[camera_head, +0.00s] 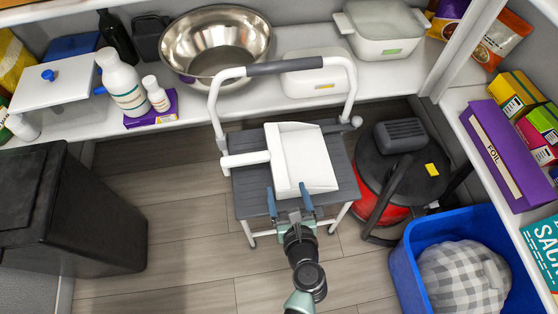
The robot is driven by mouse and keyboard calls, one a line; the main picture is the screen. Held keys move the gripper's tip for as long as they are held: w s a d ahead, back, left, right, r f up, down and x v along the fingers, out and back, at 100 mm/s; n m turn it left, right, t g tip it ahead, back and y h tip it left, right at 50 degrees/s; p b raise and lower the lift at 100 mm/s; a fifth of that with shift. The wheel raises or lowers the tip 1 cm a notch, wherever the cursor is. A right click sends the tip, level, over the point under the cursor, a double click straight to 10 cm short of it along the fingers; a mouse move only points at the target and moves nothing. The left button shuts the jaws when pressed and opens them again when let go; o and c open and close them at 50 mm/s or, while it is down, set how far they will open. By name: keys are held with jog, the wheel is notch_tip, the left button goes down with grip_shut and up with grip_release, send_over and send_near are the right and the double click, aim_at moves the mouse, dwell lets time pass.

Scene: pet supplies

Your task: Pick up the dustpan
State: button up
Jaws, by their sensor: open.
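A white dustpan (302,160) lies on the dark grey top of a small step stool (247,203) in the middle of the view. Its short handle (244,159) points left and its broad pan is on the right. My gripper (291,190) is open at the near edge of the pan, with one blue-grey finger on the left and one on the right. The right finger overlaps the pan's near edge in the picture; I cannot tell whether it touches. Nothing is visibly held between the fingers.
The stool's white handrail (213,100) with a grey grip arches behind the dustpan. A red and black vacuum (405,165) stands close on the right. A blue bin (415,262) with checked cloth is front right. A black bin (75,215) stands left. Floor left of the stool is clear.

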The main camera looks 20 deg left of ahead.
aim_at(281, 175)
jog(key=b+x, duration=0.3)
jog(key=x, duration=0.5)
jog(key=shift+w+a, duration=0.15)
jog(key=shift+a, duration=0.2)
jog(key=shift+r, duration=0.1)
grip_shut()
